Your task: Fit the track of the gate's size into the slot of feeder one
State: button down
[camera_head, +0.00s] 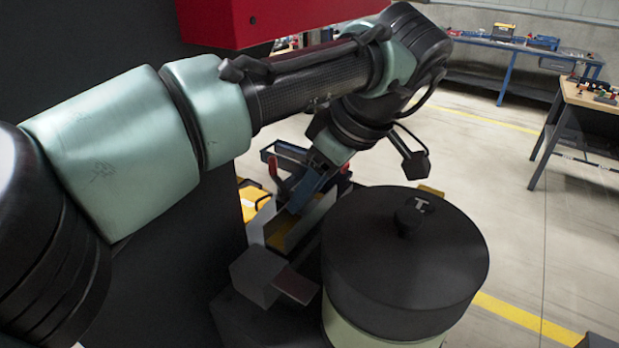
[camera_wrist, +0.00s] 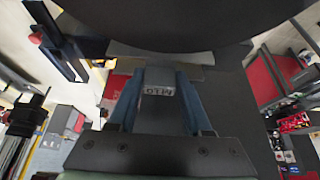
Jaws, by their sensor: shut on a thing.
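My gripper (camera_head: 298,203) points down beside the feeder, left of its drum. In the wrist view, my gripper (camera_wrist: 158,108) has its two blue fingers shut on a grey block-like track (camera_wrist: 157,93) with a short marking on its end, perhaps M10, turned over. The feeder bowl (camera_head: 400,270) has a round black lid with a knob and a pale green body below. Its dark underside or rim (camera_wrist: 180,22) fills the top of the wrist view, just beyond the held track. I cannot make out the slot or whether the track touches it.
A dark block with a brownish plate (camera_head: 292,284) juts out left of the drum. A red housing (camera_head: 270,20) hangs above my arm. Yellow and red items (camera_head: 282,170) lie behind my gripper. Workbenches stand at the back right, with open floor (camera_head: 500,180) before them.

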aim_at(309, 207)
jog(key=shift+f+p, duration=0.3)
jog(key=shift+f, duration=1.15)
jog(key=shift+f, duration=0.2)
jog(key=shift+c, duration=1.7)
grip_release()
jog(key=shift+r, duration=0.1)
jog(key=b+v, duration=0.3)
jog(key=v, duration=0.9)
jog(key=shift+r, duration=0.2)
